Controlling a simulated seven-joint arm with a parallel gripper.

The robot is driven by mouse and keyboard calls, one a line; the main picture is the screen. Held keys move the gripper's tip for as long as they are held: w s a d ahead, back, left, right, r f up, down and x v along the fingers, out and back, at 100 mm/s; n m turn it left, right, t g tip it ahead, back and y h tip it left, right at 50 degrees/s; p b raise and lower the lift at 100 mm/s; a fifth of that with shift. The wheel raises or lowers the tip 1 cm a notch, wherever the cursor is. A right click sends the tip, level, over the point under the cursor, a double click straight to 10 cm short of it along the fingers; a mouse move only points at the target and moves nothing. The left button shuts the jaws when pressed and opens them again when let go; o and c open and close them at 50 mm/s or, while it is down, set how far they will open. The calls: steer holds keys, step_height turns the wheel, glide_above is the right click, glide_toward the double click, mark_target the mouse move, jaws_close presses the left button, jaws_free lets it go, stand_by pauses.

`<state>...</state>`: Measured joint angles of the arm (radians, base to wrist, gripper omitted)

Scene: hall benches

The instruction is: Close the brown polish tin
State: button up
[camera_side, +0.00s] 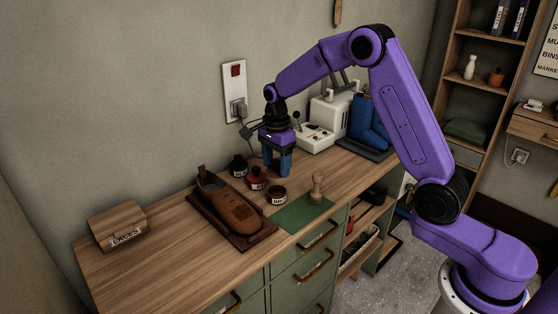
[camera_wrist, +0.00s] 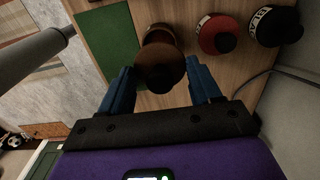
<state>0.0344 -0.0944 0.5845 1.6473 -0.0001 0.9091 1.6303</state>
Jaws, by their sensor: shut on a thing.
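The brown polish tin (camera_side: 277,196) stands on the wooden bench beside the green mat, its dark top showing no knob. My gripper (camera_side: 278,173) points down above the bench, just behind the tin. In the wrist view my gripper (camera_wrist: 160,88) has its blue fingers on either side of a round dark-brown lid (camera_wrist: 163,62), shut on it. The lid hides much of what lies beneath it, and in the side view the fingers hide it. A strip of the tin seems to show behind the lid in the wrist view.
The red tin (camera_side: 256,178) and black tin (camera_side: 238,166) stand close behind, knobs up. A shoe (camera_side: 228,205) on a tray lies left. A white machine (camera_side: 316,137) stands behind right.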

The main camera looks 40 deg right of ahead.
steer(key=shift+f, duration=2.7)
steer(key=shift+f, duration=0.2)
stand_by(0.3)
steer(key=o, duration=1.2)
steer(key=shift+o, duration=0.2)
steer(key=shift+r, duration=0.15)
steer(key=shift+r, duration=3.4)
jaws_close()
